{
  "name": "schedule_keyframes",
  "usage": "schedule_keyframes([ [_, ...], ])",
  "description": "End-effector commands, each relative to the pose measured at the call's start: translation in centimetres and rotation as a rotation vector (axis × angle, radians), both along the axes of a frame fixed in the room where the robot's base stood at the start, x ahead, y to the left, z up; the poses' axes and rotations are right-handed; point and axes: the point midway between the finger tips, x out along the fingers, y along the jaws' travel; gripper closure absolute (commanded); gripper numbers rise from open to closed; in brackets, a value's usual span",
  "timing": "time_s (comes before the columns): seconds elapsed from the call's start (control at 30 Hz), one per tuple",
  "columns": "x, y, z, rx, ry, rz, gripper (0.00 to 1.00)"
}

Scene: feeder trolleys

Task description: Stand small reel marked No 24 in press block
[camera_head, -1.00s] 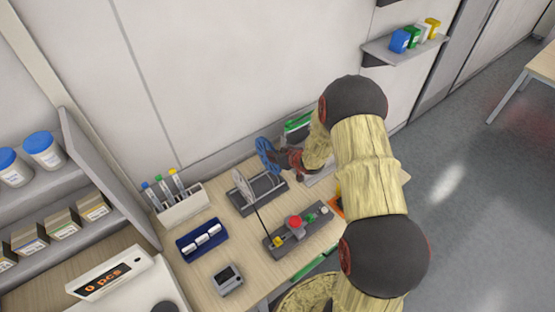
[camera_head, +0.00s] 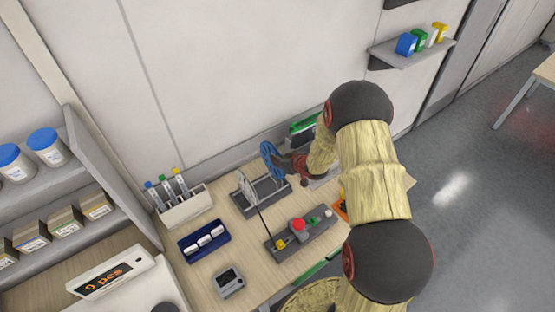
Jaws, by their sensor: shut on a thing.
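A small blue spoked reel (camera_head: 271,160) is upright in my gripper (camera_head: 284,164), which is shut on it at its right side. The reel is over or just behind the back right end of a dark grey slotted block (camera_head: 242,207); I cannot tell whether it touches the block. A pale grey reel (camera_head: 247,187) stands upright at the left part of this block. No marking on the blue reel is readable. My arm hides part of the table to the right.
A grey control box (camera_head: 285,247) with a red button (camera_head: 299,225) lies in front. A blue tray (camera_head: 203,241), a small grey device (camera_head: 228,281) and a holder with tubes (camera_head: 184,205) stand to the left. A green-topped item (camera_head: 303,127) stands behind my gripper. A wall bounds the back.

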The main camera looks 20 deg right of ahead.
Motion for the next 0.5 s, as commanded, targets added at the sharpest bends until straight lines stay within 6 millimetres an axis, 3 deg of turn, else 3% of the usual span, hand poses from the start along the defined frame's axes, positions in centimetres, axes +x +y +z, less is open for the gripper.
schedule_keyframes([
  [0.5, -0.1, 0.0, -2.6, -0.002, -0.001, 0.000, 1.00],
])
